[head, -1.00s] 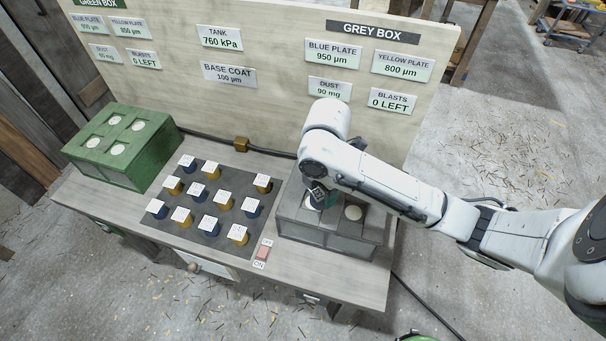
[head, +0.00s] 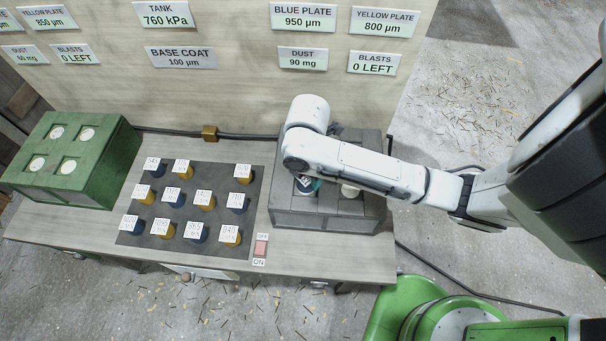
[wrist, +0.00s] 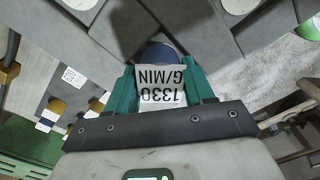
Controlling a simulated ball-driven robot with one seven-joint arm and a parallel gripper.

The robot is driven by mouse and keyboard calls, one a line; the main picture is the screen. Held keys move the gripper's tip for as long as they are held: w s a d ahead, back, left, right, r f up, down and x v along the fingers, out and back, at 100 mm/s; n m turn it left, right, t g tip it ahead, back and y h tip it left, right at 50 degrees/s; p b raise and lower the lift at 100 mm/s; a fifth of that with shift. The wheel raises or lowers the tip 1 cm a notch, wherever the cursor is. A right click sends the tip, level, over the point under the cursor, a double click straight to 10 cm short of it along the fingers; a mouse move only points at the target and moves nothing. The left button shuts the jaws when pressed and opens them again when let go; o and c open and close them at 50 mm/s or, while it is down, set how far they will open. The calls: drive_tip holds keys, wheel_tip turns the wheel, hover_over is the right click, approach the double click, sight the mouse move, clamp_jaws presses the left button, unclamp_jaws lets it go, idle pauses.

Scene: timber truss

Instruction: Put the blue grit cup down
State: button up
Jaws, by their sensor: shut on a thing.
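My gripper (head: 307,186) is over the left part of the grey box (head: 325,218) in the head view, largely hidden by my arm. In the wrist view its teal fingers (wrist: 162,88) are shut on a blue grit cup (wrist: 158,54) with a white tag reading 1330 G/MIN. The cup's blue side shows beyond the tag, close to the grey box's top. I cannot tell whether the cup touches the box.
A dark mat (head: 183,238) left of the grey box holds several blue and yellow tagged cups. A green box (head: 100,170) stands at the far left. A red switch (head: 261,248) sits between mat and grey box. The sign panel (head: 235,95) rises behind.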

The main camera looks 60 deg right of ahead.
drive_tip(key=shift+r, duration=0.1)
drive_tip(key=o, duration=1.2)
